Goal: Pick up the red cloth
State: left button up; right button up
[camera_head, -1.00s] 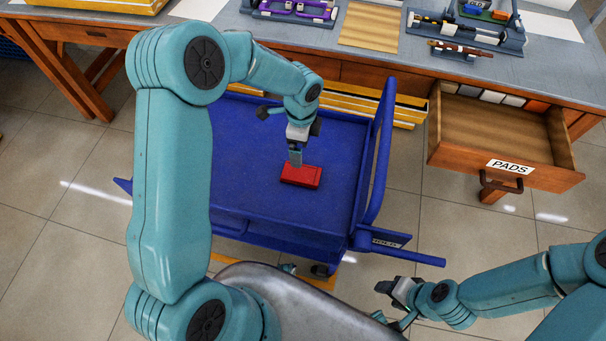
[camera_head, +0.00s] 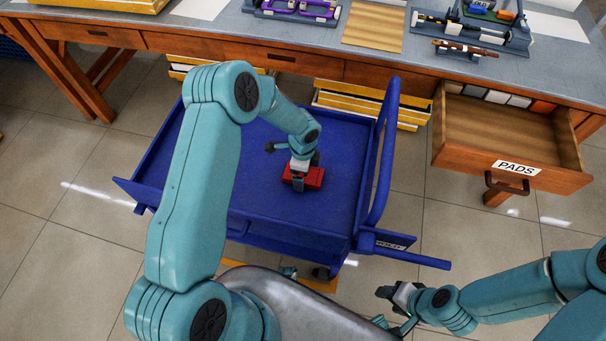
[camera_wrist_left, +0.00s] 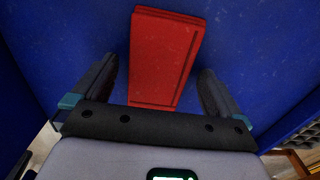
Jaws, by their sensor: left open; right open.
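The red cloth (camera_head: 314,178) lies folded flat on the blue cart (camera_head: 258,200). In the left wrist view the cloth (camera_wrist_left: 162,58) is a red block with layered edges, between and ahead of the finger lines. My right gripper (camera_head: 396,304) is open and empty at the lower right, away from the cart.
The cart's raised blue handle (camera_head: 384,150) stands right of the cloth. A workbench (camera_head: 300,40) with fixtures runs along the back. The cart top around the cloth is clear.

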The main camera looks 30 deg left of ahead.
pick_arm(q)
jog(key=c, duration=1.1)
jog(key=shift+r, duration=0.1)
notch_tip(320, 180, up, 20)
jog(key=shift+f+p, duration=0.1)
jog(key=shift+p, duration=1.1)
